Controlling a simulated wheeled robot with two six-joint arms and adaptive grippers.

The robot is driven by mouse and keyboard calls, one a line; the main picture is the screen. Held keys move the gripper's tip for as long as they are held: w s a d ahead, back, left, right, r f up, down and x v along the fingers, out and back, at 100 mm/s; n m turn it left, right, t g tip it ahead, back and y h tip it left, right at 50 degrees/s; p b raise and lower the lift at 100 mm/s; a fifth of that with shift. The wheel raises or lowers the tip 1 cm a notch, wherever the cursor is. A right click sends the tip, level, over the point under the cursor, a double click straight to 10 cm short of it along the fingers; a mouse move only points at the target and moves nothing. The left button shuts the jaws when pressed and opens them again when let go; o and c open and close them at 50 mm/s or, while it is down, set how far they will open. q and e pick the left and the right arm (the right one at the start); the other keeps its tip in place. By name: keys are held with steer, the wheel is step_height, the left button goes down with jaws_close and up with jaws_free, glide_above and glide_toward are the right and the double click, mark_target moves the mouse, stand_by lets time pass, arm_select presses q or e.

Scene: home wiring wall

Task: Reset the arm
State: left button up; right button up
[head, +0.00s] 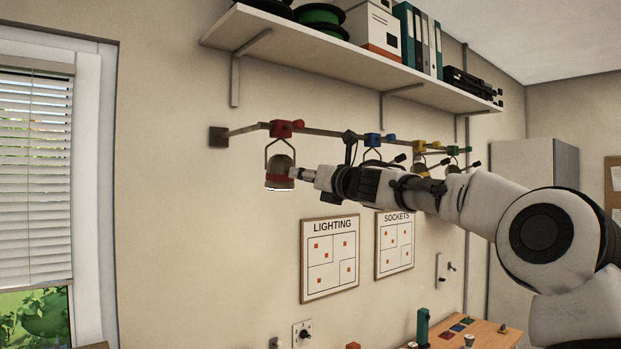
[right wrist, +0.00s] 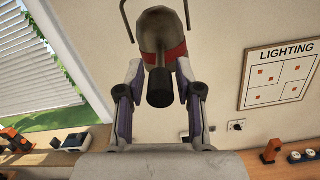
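My right gripper (head: 305,175) reaches in from the right, close beside a hanging grey-brown piece with a red band (head: 278,172). The piece hangs by a wire loop from a red hook (head: 283,129) on the wall rail. In the right wrist view my right gripper (right wrist: 160,72) has its fingers apart. The piece (right wrist: 158,32) is at and just beyond the fingertips, and its black knob (right wrist: 160,90) shows between the fingers with gaps on both sides. Whether the fingertips touch the red band is unclear. My left gripper is not in view.
The rail (head: 330,134) also carries blue, yellow and green hooks, partly behind my right arm. A loaded shelf (head: 330,55) runs above. LIGHTING (head: 330,262) and SOCKETS (head: 394,246) boards hang below. A wooden bench (head: 485,335) is at lower right. The wall left of the piece is free.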

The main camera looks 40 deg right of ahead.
steer(key=s, duration=0.3)
steer(key=shift+s+d+f, duration=0.1)
steer(key=shift+s+f, duration=0.15)
